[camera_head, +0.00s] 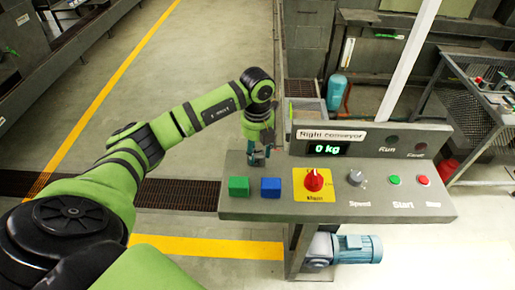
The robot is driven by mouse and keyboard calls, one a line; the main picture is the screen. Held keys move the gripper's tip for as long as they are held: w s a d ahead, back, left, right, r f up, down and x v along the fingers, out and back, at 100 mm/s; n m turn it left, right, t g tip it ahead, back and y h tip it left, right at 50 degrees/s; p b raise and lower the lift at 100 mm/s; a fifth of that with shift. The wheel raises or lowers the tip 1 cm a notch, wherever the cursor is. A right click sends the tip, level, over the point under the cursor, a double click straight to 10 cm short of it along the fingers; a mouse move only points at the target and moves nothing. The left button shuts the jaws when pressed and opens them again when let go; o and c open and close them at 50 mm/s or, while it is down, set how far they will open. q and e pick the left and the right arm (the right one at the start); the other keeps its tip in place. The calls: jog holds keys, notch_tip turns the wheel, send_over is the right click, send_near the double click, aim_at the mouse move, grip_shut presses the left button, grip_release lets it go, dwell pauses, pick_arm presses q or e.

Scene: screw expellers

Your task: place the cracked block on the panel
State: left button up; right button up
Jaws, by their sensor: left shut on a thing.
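My left gripper (259,160) points down at the back left part of the grey control panel (430,207), behind the blue block. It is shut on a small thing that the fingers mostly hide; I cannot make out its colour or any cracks. A green block (239,186) and a blue block (271,187) sit side by side at the left end of the panel, apart from the gripper. I see no clear crack on either. My right gripper is not in view.
Right of the blocks are a red knob (314,180) on a yellow plate, a speed knob (355,177), a green start button (395,180) and a red stop button (424,180). An upright display (328,149) reading 0 kg stands behind them.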

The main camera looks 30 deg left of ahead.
aim_at(257, 152)
pick_arm(q)
jog(key=shift+f, duration=0.2)
jog(key=o, duration=1.2)
jog(key=shift+c, duration=0.2)
jog(key=shift+r, duration=0.1)
jog(key=shift+r, duration=0.4)
notch_tip(257, 152, up, 12)
jog(key=b, duration=0.3)
jog(key=shift+f, duration=0.25)
